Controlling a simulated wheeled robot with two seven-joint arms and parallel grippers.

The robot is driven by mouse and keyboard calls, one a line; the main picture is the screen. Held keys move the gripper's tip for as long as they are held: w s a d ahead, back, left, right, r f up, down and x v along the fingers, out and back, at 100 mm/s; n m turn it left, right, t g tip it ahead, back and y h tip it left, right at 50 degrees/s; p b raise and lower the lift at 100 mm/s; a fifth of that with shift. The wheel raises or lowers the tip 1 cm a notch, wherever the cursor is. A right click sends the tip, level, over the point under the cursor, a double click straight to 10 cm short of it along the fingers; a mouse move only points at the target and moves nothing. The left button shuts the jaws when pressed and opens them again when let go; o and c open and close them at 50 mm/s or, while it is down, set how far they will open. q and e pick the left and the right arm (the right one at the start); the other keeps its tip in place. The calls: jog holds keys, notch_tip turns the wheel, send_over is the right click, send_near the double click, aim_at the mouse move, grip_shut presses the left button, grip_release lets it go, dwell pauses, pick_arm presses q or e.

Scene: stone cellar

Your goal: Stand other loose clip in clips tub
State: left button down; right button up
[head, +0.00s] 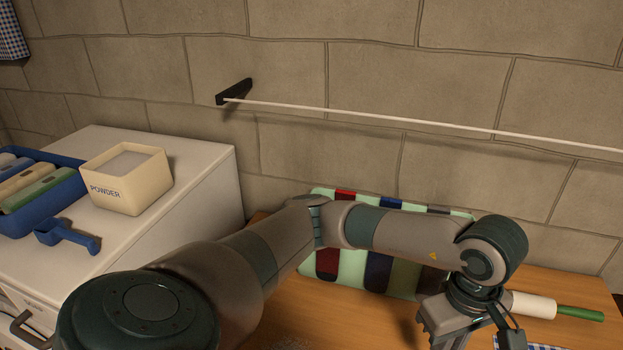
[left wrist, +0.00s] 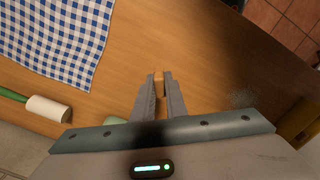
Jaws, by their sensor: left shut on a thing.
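My left gripper (head: 452,325) hangs low over the wooden table in the head view, partly cut off by the bottom edge. In the left wrist view its two fingers (left wrist: 160,88) are nearly together, with a small tan piece (left wrist: 158,78) between the tips. This looks like the wooden clip, mostly hidden by the fingers. I cannot make out the clips tub in either view. A yellowish edge (left wrist: 298,118) at the right of the left wrist view is too cut off to identify. My right gripper is not in view.
The wooden table (left wrist: 200,45) is mostly bare around the fingers. A blue checked cloth (left wrist: 60,35) and a white roller with a green handle (left wrist: 48,108) lie left.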

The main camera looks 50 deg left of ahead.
pick_arm(q)
jog(key=m, duration=0.1)
jog(key=a+m, duration=0.1)
jog(key=m, duration=0.1)
jog(key=shift+w+a+f, duration=0.1)
jog(key=shift+w+a, duration=0.15)
jog(key=shift+w, duration=0.05)
jog(key=a+m, duration=0.1)
jog(key=m, duration=0.2)
jog(key=w+a+m, duration=0.1)
jog(key=a+m, duration=0.1)
jog(key=m, duration=0.2)
jog(key=a+m, duration=0.2)
jog(key=m, duration=0.1)
jog(key=shift+w+f+m, duration=0.1)
jog(key=shift+w+m, duration=0.1)
jog(key=shift+m, duration=0.1)
